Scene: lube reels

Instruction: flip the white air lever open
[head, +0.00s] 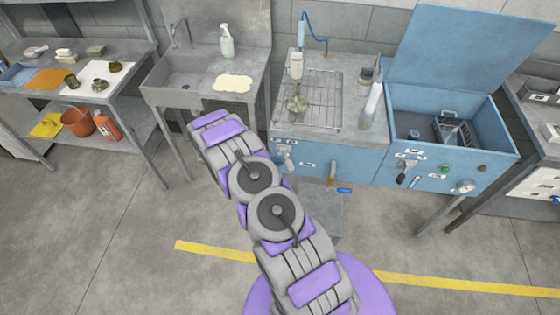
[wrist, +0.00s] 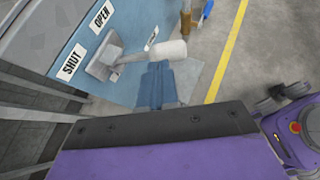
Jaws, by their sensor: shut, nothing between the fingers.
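The white air lever (wrist: 168,50) is in the wrist view, a pale round handle on an arm from a grey block (wrist: 104,56) on a blue panel. A SHUT label (wrist: 72,62) and an OPEN label (wrist: 102,17) are beside the block. My gripper (wrist: 157,68) is shut and empty, its blue fingertips just below the handle in the picture. I cannot tell whether they touch it. In the head view the lever (head: 288,158) shows small on the blue bench front, right of my arm. My fingers are hidden there.
The blue bench (head: 312,157) carries a wire rack and bottles. An orange-brown handle (head: 331,178) hangs right of the lever. An open blue bin (head: 455,115) with knobs on its front is farther right. A grey sink (head: 190,85) stands left. The floor in front is clear.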

